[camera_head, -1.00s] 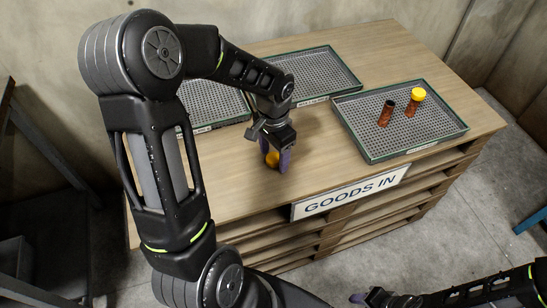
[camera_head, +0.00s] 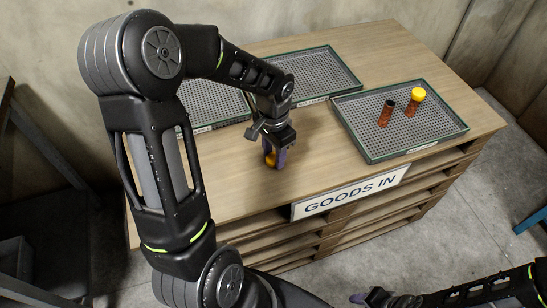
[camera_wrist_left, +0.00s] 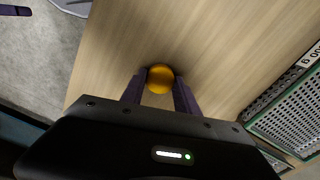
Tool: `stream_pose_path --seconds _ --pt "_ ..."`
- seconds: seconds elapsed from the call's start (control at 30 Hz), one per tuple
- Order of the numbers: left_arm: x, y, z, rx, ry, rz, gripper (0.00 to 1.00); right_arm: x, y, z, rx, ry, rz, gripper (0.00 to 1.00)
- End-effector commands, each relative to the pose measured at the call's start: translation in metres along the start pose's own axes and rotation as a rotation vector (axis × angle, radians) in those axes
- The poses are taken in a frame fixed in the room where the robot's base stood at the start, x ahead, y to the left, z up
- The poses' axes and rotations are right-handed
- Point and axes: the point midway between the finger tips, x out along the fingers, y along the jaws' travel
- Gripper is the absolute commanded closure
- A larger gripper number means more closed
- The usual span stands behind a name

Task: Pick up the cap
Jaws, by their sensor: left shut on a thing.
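The orange-yellow cap (camera_wrist_left: 160,79) is between the fingers of my left gripper (camera_head: 275,160), low over the wooden table near its front edge. In the left wrist view both purple fingers of my left gripper (camera_wrist_left: 160,92) touch the cap's sides; the gripper is shut on it. In the head view the cap (camera_head: 270,160) is partly hidden by a finger. I cannot tell whether it still touches the table. My right gripper (camera_head: 360,298) is at the bottom edge, away from the table; its fingers are too small and dark to read.
A green-rimmed tray (camera_head: 372,158) on the right holds an open brown tube (camera_head: 385,115) and a brown tube with a yellow cap (camera_head: 417,95). Two empty mesh trays stand behind my left gripper. A GOODS IN sign (camera_head: 350,193) hangs on the table's front. Wood between the trays is clear.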

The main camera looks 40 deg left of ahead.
Motion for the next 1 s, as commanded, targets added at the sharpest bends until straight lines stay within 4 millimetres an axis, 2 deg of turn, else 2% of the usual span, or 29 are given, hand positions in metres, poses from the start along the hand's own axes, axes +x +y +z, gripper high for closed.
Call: stream_pose_path --seconds 0.1,0.33,0.47,0.57,0.9,1.0 --pt "0.0 0.0 0.0 0.0 0.0 0.0 1.0 0.0 0.0 0.0 0.0 0.0 0.0 0.64" --pt "-0.001 0.0 0.0 0.0 0.0 0.0 1.0 0.0 0.0 0.0 0.0 0.0 0.0 0.64" --pt "-0.007 0.0 0.0 0.0 0.001 -0.001 1.0 0.0 0.0 0.0 0.0 0.0 0.0 0.64" --pt "-0.02 -0.001 -0.001 -0.001 0.003 -0.003 1.0 -0.001 0.0 0.0 0.0 0.0 0.0 0.64" --pt "-0.084 0.0 -0.001 0.0 0.004 -0.002 1.0 -0.002 -0.001 0.0 0.0 0.0 0.0 0.64" --pt "-0.095 0.0 -0.001 0.001 0.003 -0.002 1.0 -0.002 -0.001 0.0 0.0 0.0 0.0 0.64"
